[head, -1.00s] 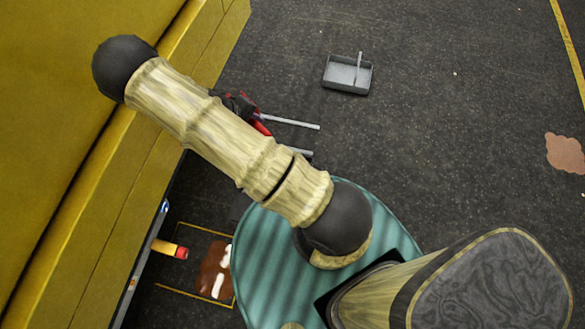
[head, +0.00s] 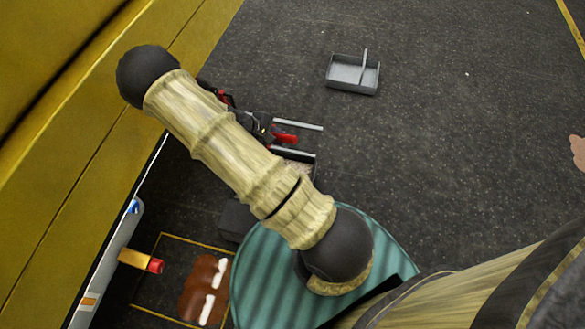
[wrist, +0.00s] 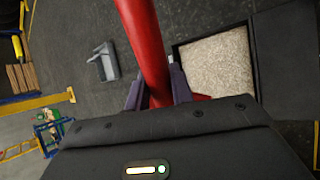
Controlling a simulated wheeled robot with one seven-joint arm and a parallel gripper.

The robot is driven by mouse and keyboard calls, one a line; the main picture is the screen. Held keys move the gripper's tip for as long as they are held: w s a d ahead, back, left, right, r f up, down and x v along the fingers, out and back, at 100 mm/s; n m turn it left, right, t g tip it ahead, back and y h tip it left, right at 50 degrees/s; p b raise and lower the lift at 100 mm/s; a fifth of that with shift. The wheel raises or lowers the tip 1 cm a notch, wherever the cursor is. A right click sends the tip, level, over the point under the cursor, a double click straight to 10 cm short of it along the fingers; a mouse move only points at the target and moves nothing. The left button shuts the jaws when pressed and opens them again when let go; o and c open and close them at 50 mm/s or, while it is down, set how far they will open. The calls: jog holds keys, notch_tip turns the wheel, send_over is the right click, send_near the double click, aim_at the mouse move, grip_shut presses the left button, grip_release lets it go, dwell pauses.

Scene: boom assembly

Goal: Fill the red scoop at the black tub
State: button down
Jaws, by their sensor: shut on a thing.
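The red scoop (wrist: 145,40) is held in my gripper (wrist: 157,88), its red shaft running up between the two fingers in the wrist view. A red part also shows beside my arm in the head view (head: 287,138). The black tub (wrist: 176,58), filled with pale beige grains (wrist: 218,62), lies just right of the gripper in the wrist view. In the head view a strip of the grains (head: 302,158) shows below the red part; my arm hides most of the tub. I cannot tell whether the scoop's bowl holds anything.
A grey divided tray (head: 353,73) lies on the dark floor, with free floor around it. A large yellow structure (head: 60,170) fills the left. A yellow-and-red cylinder (head: 140,260) and a brown patch with white bars (head: 203,288) are at lower left.

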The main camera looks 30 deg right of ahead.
jog(key=d+f+n+h+b, duration=0.1)
jog(key=d+f+n+b, duration=0.1)
jog(key=f+b, duration=0.6)
jog(key=s+d+f+n+b, duration=0.1)
jog(key=d+f+b, duration=0.2)
jog(key=f+b, duration=0.5)
jog(key=shift+s+f+n+h, duration=0.15)
jog(key=shift+s+n+h, duration=0.1)
jog(key=shift+n+h, duration=0.15)
jog(key=shift+s, duration=0.1)
notch_tip(320, 180, down, 17)
jog(key=b, duration=1.3)
jog(key=shift+a, duration=0.2)
